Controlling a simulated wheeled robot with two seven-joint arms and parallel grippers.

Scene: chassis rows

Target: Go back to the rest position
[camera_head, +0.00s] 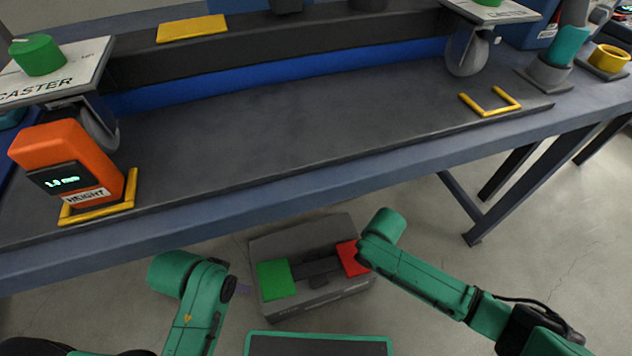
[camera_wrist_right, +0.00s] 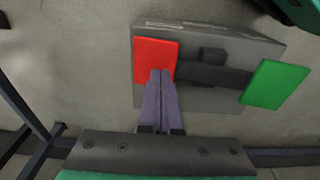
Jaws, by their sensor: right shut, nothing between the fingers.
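My right gripper (camera_wrist_right: 161,76) shows in the right wrist view with its two purple fingers together and nothing between them. In that view its tips overlap the red pad (camera_wrist_right: 155,56) of a grey box on the floor; I cannot tell whether they touch it. In the head view my right arm bends down beside the red pad (camera_head: 352,258), and its fingers are hidden. My left arm (camera_head: 200,305) hangs in front of the bench, left of the box.
The grey box (camera_head: 318,304) also has a green pad (camera_head: 276,279). The bench (camera_head: 270,190) edge runs above my arms. On it are an orange height gauge (camera_head: 62,150), yellow corner brackets (camera_head: 490,109) and a chassis with caster plates. A bench leg (camera_head: 475,235) stands at right.

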